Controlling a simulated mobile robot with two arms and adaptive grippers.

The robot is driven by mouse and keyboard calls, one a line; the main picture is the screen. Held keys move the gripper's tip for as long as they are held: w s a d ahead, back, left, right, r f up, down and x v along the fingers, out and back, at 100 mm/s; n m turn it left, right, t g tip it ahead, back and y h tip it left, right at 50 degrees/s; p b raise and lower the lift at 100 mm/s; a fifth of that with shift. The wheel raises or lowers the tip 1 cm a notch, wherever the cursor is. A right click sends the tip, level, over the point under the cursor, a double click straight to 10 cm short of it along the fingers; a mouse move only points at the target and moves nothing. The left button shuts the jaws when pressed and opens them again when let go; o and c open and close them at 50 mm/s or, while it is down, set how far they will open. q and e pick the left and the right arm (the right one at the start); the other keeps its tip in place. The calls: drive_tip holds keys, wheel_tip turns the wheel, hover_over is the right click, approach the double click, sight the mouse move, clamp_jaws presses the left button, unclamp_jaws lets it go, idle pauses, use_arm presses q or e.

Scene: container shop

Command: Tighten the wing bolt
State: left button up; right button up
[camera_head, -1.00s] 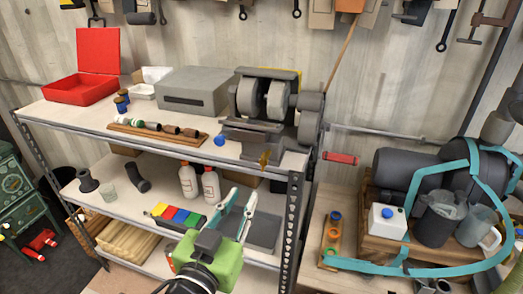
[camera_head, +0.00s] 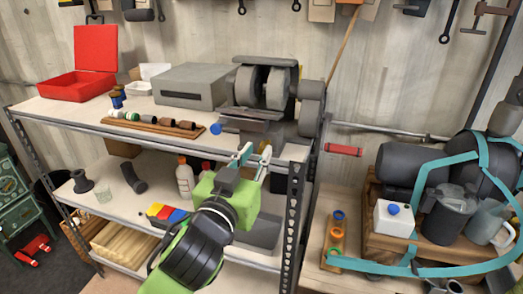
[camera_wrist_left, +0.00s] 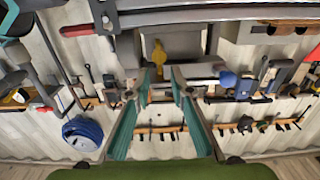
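The wing bolt is yellow and shows in the left wrist view (camera_wrist_left: 158,55), on the grey bench grinder's base. In the head view I cannot make it out clearly behind the fingertips. My left gripper (camera_head: 255,153) is at the front of the grinder (camera_head: 266,85), at the top shelf's front edge. In the left wrist view its two teal fingers (camera_wrist_left: 160,80) are spread with a gap between them. The wing bolt lies just beyond the tips, roughly in line with the gap. No contact with it can be made out. My right gripper is not in view.
A wooden strip with several small parts (camera_head: 153,127) and a blue cap (camera_head: 215,128) lie left of the grinder. A grey box (camera_head: 190,85) and red case (camera_head: 78,86) stand further left. Bottles (camera_head: 185,178) stand on the shelf below. A teal hose (camera_head: 425,155) rings the machine at right.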

sight(260, 148)
use_arm(q)
drive_tip(key=x, duration=0.2)
drive_tip(key=shift+w+d, duration=0.15)
drive_tip(key=shift+w, duration=0.2)
drive_tip(key=shift+w+d, duration=0.2)
drive_tip(key=shift+w, duration=0.45)
drive_tip(key=shift+c, duration=0.4)
clamp_jaws()
